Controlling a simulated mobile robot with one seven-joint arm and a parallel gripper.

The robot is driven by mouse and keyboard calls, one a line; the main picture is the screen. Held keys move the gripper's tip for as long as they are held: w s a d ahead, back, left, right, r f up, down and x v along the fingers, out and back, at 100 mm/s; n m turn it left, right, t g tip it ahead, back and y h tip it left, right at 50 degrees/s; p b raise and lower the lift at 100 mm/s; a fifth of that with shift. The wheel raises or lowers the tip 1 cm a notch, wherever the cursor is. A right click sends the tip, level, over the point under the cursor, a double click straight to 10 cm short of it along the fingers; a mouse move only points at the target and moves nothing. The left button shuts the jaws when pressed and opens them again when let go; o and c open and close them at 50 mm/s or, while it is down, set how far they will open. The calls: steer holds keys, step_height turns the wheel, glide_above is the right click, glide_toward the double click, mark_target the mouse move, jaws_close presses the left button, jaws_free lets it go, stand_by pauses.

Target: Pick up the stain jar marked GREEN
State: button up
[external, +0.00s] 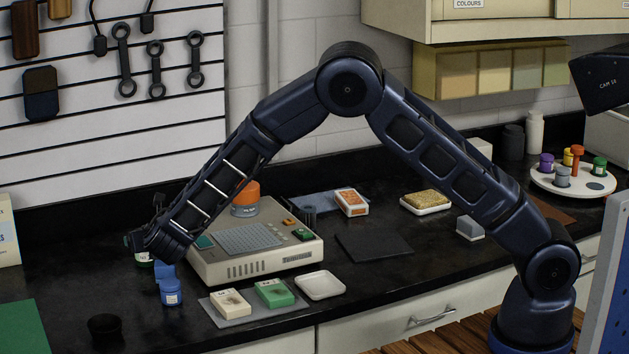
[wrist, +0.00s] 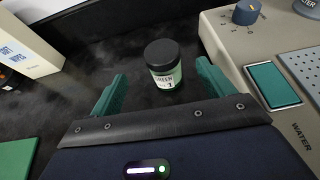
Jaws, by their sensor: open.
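The stain jar marked GREEN (wrist: 164,64) stands upright on the dark bench in the wrist view. It has a black lid, green contents and a white label. My gripper (wrist: 160,76) is open, with one green finger on each side of the jar and visible gaps between; the jar appears a little beyond the fingers. In the external view my gripper (external: 150,246) is at the left of the bench, and the jar (external: 143,260) is mostly hidden under it.
A beige device (external: 275,263) stands close on the right of the jar. A black cup (external: 104,327) stands near the front edge.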

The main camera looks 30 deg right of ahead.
steer(key=shift+r+x, duration=0.15)
steer(key=shift+x, duration=1.8)
steer(key=shift+r+x, duration=0.1)
steer(key=shift+x, duration=1.85)
steer(key=shift+d, duration=0.2)
steer(key=c, duration=1.2)
steer(key=shift+r, duration=0.15)
